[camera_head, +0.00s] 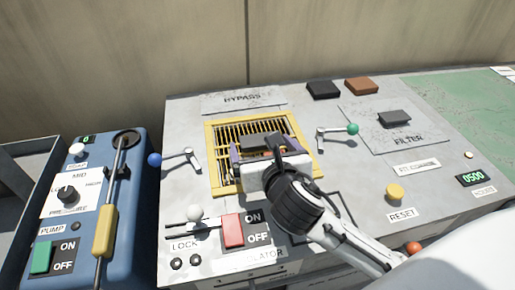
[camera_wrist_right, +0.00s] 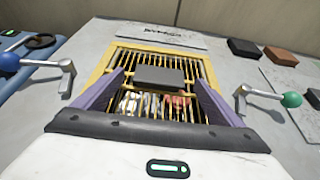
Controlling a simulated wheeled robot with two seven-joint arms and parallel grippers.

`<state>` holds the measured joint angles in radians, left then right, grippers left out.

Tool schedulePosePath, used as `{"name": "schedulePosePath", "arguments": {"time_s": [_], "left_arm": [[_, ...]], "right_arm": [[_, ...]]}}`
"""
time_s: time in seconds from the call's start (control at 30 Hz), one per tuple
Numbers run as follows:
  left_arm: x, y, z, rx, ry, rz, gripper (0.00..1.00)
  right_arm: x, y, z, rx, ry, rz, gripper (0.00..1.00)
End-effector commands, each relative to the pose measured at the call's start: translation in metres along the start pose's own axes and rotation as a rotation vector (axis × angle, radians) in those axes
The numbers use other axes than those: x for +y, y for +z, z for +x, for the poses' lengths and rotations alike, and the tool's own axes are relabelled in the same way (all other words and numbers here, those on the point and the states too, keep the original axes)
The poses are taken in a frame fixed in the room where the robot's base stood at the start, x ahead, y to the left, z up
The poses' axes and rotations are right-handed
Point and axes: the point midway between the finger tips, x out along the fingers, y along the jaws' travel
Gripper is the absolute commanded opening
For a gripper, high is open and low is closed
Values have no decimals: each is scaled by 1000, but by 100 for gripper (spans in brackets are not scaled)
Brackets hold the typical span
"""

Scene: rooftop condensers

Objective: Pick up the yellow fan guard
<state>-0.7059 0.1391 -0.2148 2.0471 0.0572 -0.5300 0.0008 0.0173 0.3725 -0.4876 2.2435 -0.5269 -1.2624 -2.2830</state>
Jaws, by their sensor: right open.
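The yellow fan guard (camera_head: 210,150) is a square yellow frame with thin bars, lying flat in the top of the grey condenser unit. It also shows in the wrist view (camera_wrist_right: 107,63). A dark grey block-shaped handle (camera_wrist_right: 160,77) sits at its middle. My right gripper (camera_head: 262,146) is over the guard, with its two purple fingers (camera_wrist_right: 155,88) open, one on each side of the handle. I cannot tell whether they touch it. The gripper and wrist hide part of the guard in the head view. My left gripper is not in view.
Crank handles with a blue knob (camera_head: 155,160) and a green knob (camera_head: 353,129) flank the guard. A red switch (camera_head: 232,231) and white-knobbed lock lever (camera_head: 194,212) stand in front. Black (camera_head: 323,89) and brown (camera_head: 361,86) blocks lie behind. A blue pump box (camera_head: 122,190) stands left.

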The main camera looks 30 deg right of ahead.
Motion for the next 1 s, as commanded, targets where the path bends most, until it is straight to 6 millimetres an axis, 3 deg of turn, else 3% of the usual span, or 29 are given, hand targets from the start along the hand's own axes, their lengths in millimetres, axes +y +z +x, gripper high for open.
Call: {"name": "schedulePosePath", "arguments": {"time_s": [0.17, 0.43, 0.77, 1.0], "left_arm": [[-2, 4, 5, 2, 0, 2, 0], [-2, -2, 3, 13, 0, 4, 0], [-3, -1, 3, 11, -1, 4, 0], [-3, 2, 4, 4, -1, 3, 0]], "right_arm": [[0, -2, 22, 0, 0, 1, 91], [0, -1, 25, 1, 1, 1, 91], [0, -1, 25, 1, 1, 0, 37], [0, 2, 24, -4, 1, 1, 34]]}}
